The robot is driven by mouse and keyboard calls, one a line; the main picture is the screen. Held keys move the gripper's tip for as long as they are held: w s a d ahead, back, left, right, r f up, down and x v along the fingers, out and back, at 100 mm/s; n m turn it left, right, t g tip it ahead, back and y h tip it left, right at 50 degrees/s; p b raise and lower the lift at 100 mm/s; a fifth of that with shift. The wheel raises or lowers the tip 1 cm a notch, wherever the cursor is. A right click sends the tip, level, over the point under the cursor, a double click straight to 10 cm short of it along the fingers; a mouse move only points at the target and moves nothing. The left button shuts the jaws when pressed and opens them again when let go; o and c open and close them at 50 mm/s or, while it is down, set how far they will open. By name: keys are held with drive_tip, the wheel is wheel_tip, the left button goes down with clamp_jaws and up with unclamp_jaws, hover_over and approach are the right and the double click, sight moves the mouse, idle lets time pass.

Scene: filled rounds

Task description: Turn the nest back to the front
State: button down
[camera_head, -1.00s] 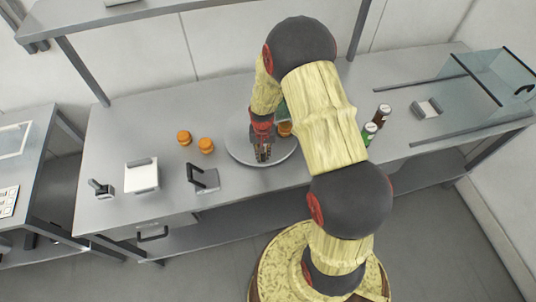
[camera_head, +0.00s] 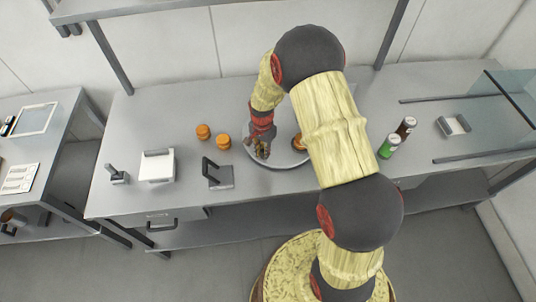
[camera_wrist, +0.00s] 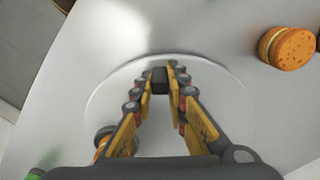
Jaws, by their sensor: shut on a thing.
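The nest appears to be the round grey disc (camera_head: 284,161) on the bench. In the wrist view the disc (camera_wrist: 228,112) lies under my fingers. My gripper (camera_head: 262,154) is at the disc's left front side. In the wrist view my gripper (camera_wrist: 160,78) is shut on a small dark knob (camera_wrist: 160,84) near the disc's edge. A filled round (camera_head: 299,142) is on the disc's right side, partly hidden by my arm. It also shows in the wrist view (camera_wrist: 101,152), mostly behind a finger.
Two orange filled rounds (camera_head: 203,132) (camera_head: 223,142) stand left of the disc; one shows in the wrist view (camera_wrist: 290,47). A black-handled stand (camera_head: 218,175) is at front left. A green bottle (camera_head: 389,146) and a brown bottle (camera_head: 406,127) stand at right.

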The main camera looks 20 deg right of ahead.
sight(251, 147)
drive_tip(key=shift+w+a+m+b, duration=0.3)
drive_tip(key=shift+w+a+m, duration=0.15)
drive_tip(key=shift+w+m, duration=0.35)
drive_tip(key=shift+w+a+m+b, duration=0.3)
drive_tip(key=shift+w+a+m, duration=0.15)
drive_tip(key=shift+w+m, duration=0.35)
drive_tip(key=shift+w+a+m+b, duration=0.25)
drive_tip(key=shift+w+m, duration=0.4)
drive_tip(key=shift+w, duration=0.3)
drive_tip(key=shift+w+a+m+b, duration=0.15)
drive_tip(key=shift+w+m+b, duration=0.1)
drive_tip(key=shift+w+m, duration=0.55)
drive_tip(key=shift+w+m+b, duration=0.5)
drive_tip(key=shift+w+m, duration=0.75)
drive_tip(key=shift+w, duration=0.6)
drive_tip(key=shift+w+d+m, duration=0.15)
drive_tip(key=shift+w+m, duration=0.15)
drive_tip(key=shift+w, duration=0.25)
drive_tip(key=c, duration=1.9)
unclamp_jaws()
drive_tip(key=shift+o, duration=0.7)
drive_tip(key=shift+r, duration=0.1)
